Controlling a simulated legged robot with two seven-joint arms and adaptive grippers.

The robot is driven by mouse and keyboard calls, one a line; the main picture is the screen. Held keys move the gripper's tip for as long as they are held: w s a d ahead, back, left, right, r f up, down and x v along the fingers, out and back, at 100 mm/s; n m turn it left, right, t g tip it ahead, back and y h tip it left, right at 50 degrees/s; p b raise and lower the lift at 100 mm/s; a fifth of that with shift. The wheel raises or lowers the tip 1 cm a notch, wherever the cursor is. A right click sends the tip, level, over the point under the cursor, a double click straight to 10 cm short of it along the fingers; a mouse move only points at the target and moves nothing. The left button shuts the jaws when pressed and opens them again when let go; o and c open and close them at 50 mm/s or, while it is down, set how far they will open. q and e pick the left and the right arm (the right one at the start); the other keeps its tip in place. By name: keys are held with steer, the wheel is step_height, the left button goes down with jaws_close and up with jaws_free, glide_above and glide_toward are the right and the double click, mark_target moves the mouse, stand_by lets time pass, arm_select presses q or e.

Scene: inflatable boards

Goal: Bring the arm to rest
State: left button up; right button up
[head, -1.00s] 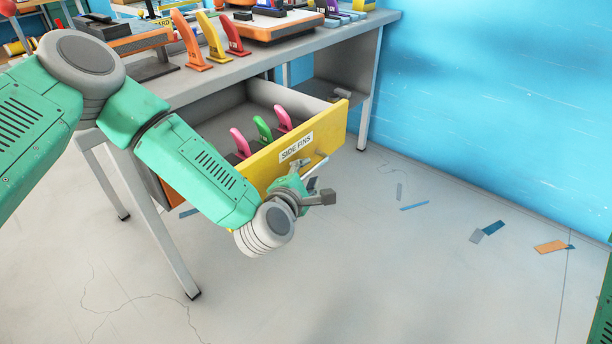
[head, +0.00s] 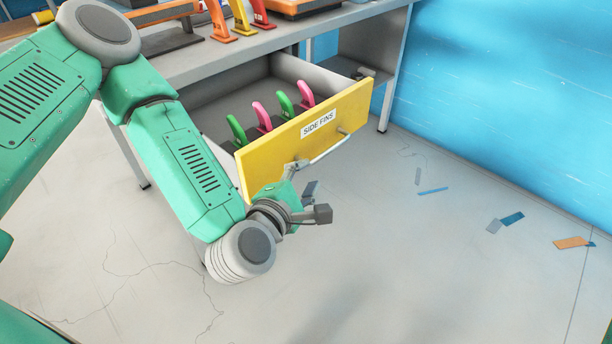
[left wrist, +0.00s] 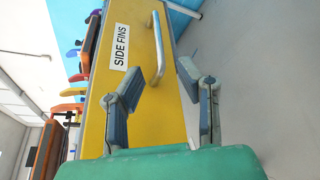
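My left gripper (head: 314,201) is in front of the yellow drawer, low and near the left end of its handle (head: 330,147). In the left wrist view its two fingers (left wrist: 160,78) are spread apart with nothing between them. The handle (left wrist: 158,48) shows beyond the fingertips, and the gripper appears clear of it. The drawer front (head: 305,137), labelled SIDE FINS, stands pulled out from the workbench. My left arm reaches down from the upper left. My right gripper is not in view.
Green and pink fins (head: 262,117) stand in the open drawer. The grey workbench (head: 330,22) above carries orange, yellow and red fins. A blue wall (head: 510,100) stands at the right. The floor (head: 400,270) is mostly open, with a few flat scraps.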

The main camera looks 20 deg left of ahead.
arm_select(q)
steer(key=s+d+f+m+g+h+p, duration=0.2)
steer(key=s+f+m+g+h+p, duration=0.15)
steer(key=s+f+m+g, duration=0.65)
steer(key=s+a+f+m+g+y+p, duration=0.3)
steer(key=s+a+f+m+g+y, duration=0.1)
steer(key=s+a+m, duration=0.9)
steer(key=s+m, duration=0.1)
steer(key=s, duration=0.1)
steer(key=shift+s+g+p, duration=0.3)
steer(key=shift+g+p, duration=0.05)
steer(key=shift+g, duration=0.05)
steer(key=shift+w, duration=0.1)
